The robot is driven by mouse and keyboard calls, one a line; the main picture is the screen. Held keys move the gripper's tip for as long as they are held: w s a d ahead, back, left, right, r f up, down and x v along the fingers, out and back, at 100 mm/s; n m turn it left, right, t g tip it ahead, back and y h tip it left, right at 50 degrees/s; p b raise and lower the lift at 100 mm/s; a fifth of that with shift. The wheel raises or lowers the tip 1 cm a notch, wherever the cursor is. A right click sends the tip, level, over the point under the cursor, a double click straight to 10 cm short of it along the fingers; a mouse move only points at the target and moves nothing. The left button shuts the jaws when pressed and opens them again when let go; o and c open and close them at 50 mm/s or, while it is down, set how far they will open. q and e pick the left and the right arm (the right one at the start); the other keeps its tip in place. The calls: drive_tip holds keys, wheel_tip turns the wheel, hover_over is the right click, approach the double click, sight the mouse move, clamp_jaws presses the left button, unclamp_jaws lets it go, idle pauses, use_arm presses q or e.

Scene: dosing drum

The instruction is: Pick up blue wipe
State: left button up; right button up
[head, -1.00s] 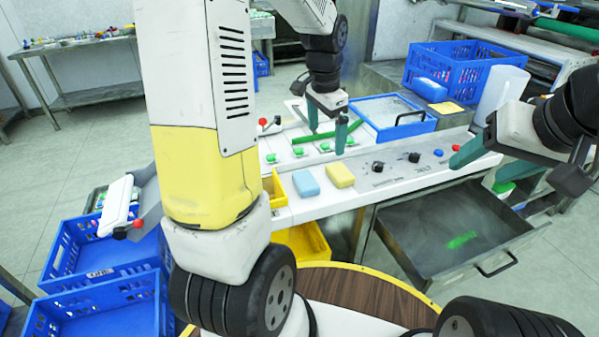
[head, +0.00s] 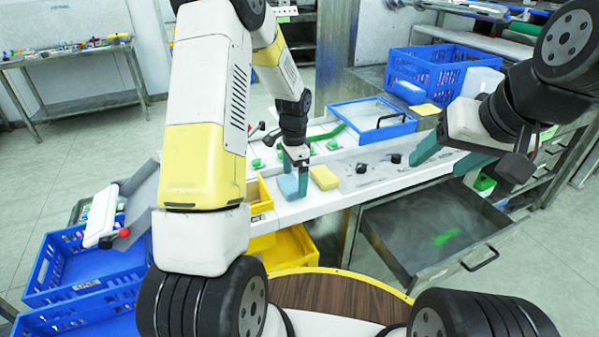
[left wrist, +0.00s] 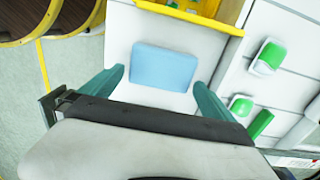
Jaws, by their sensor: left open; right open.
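The blue wipe (head: 289,187) lies flat on the white counter, left of a yellow wipe (head: 324,177). In the left wrist view the blue wipe (left wrist: 164,68) is a light-blue rectangle between and just beyond the fingertips. My left gripper (head: 295,180) is open over the blue wipe, and one finger partly covers it in the head view. The left wrist view shows its two teal fingers (left wrist: 160,82) spread to either side, with nothing held. My right gripper (head: 446,158) is open and empty above the counter's right end.
A yellow bin (head: 258,208) adjoins the counter's left end. Black knobs (head: 362,168) and green buttons (left wrist: 270,55) stick up from the counter. A blue-framed lid (head: 392,129) lies behind. An open metal drawer (head: 405,220) holds a green item (head: 445,237). Blue crates (head: 85,285) stand at lower left.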

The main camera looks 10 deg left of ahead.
sight(295, 181)
use_arm(q)
drive_tip(key=shift+f, duration=0.2)
drive_tip(key=c, duration=1.2)
drive_tip(key=shift+o, duration=0.2)
drive_tip(key=shift+r, duration=0.1)
drive_tip(key=shift+r, duration=0.6)
wheel_tip(295, 181, up, 2)
drive_tip(key=shift+w+r, duration=0.1)
drive_tip(key=s+d, duration=0.2)
drive_tip(key=s, duration=0.5)
drive_tip(key=s+d+r, duration=0.1)
drive_tip(key=s+d, duration=0.1)
drive_tip(key=s, duration=0.6)
drive_tip(key=shift+s+d+r, duration=0.2)
drive_tip(key=shift+s+d, duration=0.05)
drive_tip(key=shift+d, duration=0.05)
